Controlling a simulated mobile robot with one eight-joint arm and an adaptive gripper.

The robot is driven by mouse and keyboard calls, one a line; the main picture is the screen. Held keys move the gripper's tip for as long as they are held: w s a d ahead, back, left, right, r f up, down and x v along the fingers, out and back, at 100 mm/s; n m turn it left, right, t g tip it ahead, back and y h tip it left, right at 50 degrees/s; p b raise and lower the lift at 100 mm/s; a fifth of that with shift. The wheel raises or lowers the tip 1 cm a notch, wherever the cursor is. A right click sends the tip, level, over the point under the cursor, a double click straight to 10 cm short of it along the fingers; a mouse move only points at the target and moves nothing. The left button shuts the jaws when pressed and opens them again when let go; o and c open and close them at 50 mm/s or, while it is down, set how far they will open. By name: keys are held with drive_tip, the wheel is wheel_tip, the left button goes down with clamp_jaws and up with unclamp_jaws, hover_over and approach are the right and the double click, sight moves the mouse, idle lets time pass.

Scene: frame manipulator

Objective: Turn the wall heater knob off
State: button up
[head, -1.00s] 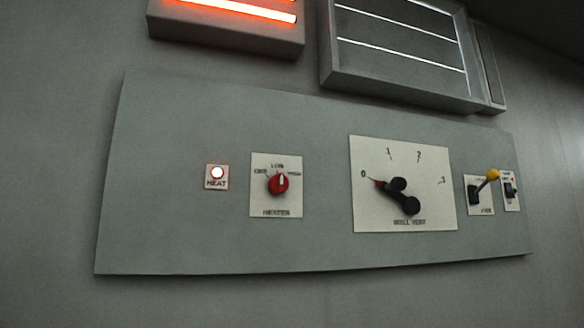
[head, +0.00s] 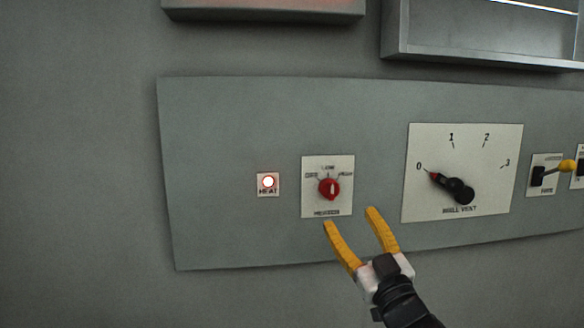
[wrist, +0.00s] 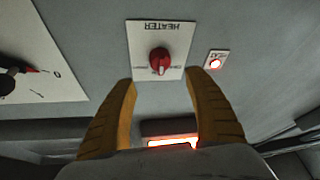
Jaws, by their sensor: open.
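The red heater knob (head: 329,188) sits on a white plate (head: 343,163) marked OFF, LOW and HIGH on the grey wall panel. Its white pointer line stands close to upright, near LOW. The red HEAT light (head: 268,182) to its left is lit. My gripper (head: 350,216) is open and empty, its yellow fingers just below the heater plate in the head view. In the wrist view the picture is upside down; the knob (wrist: 159,61) shows beyond and between the two open fingertips (wrist: 162,84), not touched by them.
The wall vent dial (head: 457,190) with a black handle is to the right, its red tip at 0. A yellow-tipped lever (head: 566,166) is farther right. A heater box (head: 262,10) and a vent box (head: 480,45) are above. The panel left of the HEAT light is bare.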

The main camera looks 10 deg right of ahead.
sight(333, 194)
drive_tip(key=p+x, duration=0.1)
drive_tip(key=x, duration=0.9)
drive_tip(key=shift+w+a+p, duration=0.1)
drive_tip(key=shift+w+p, duration=0.2)
drive_tip(key=shift+c, duration=0.2)
drive_tip(key=c, duration=1.2)
drive_tip(key=shift+o, duration=0.2)
drive_tip(key=shift+r, duration=0.1)
